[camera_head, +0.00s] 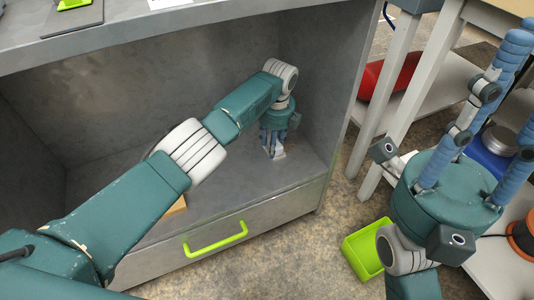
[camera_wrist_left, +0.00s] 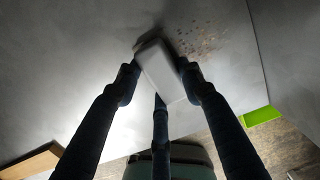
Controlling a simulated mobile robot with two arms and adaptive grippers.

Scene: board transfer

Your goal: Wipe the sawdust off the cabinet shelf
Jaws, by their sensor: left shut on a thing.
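My left gripper (camera_head: 273,152) reaches into the cabinet and is low over the shelf (camera_head: 235,190). In the left wrist view its fingers (camera_wrist_left: 160,80) are shut on a pale block (camera_wrist_left: 162,70), which is at or close to the shelf surface. Brownish specks of sawdust (camera_wrist_left: 203,38) lie on the shelf just beyond and to the right of the block. In the head view the block is mostly hidden by the fingers, and I cannot make out the sawdust. My right gripper (camera_head: 505,100) is outside the cabinet at the right, its blue fingers apart and empty.
A wooden piece (camera_head: 175,207) lies near the shelf's front, partly behind my left arm; it also shows in the left wrist view (camera_wrist_left: 32,160). Below is a drawer with a green handle (camera_head: 215,240). A green bin (camera_head: 363,247) stands on the floor.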

